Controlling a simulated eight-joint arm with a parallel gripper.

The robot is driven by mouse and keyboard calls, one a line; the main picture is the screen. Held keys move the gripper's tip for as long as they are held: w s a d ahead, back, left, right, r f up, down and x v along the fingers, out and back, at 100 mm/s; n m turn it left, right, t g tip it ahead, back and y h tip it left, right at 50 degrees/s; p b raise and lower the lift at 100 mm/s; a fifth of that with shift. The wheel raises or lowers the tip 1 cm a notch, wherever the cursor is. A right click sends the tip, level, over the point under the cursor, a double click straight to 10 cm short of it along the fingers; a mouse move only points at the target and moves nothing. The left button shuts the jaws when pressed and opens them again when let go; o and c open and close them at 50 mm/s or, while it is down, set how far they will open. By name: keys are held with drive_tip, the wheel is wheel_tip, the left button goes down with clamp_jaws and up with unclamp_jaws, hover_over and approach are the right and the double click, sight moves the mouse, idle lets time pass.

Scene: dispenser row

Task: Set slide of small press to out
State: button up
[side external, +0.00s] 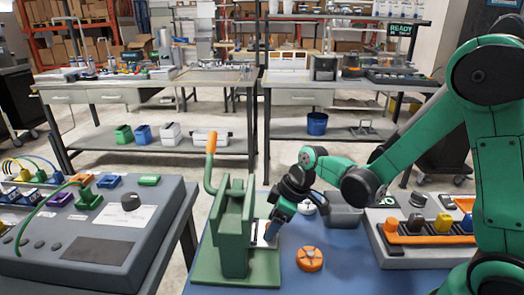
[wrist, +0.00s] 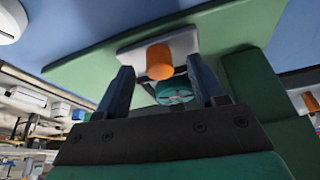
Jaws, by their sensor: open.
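The small press (side external: 234,222) is a green frame on a green base plate, with a raised lever that has an orange grip (side external: 211,143). Its slide appears to be the pale plate (side external: 258,236) low on the right side of the frame. In the wrist view the pale slide plate (wrist: 184,42) carries an orange knob (wrist: 159,62). My gripper (side external: 270,232) is at the slide, with blue fingers pointing down. In the wrist view my gripper's fingers (wrist: 160,68) stand open on either side of the knob, with gaps visible. In the side view the knob is hidden.
An orange round piece (side external: 309,259) lies on the blue table surface (side external: 340,274), right of the press. A grey unit (side external: 395,254) with an orange rail and several coloured pieces stands farther right. A grey control console (side external: 150,240) stands at left, beyond a gap.

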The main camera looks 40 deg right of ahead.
drive_tip(key=shift+f, duration=0.15)
clamp_jaws()
idle(0.8)
drive_tip(key=shift+w, duration=0.1)
idle(0.5)
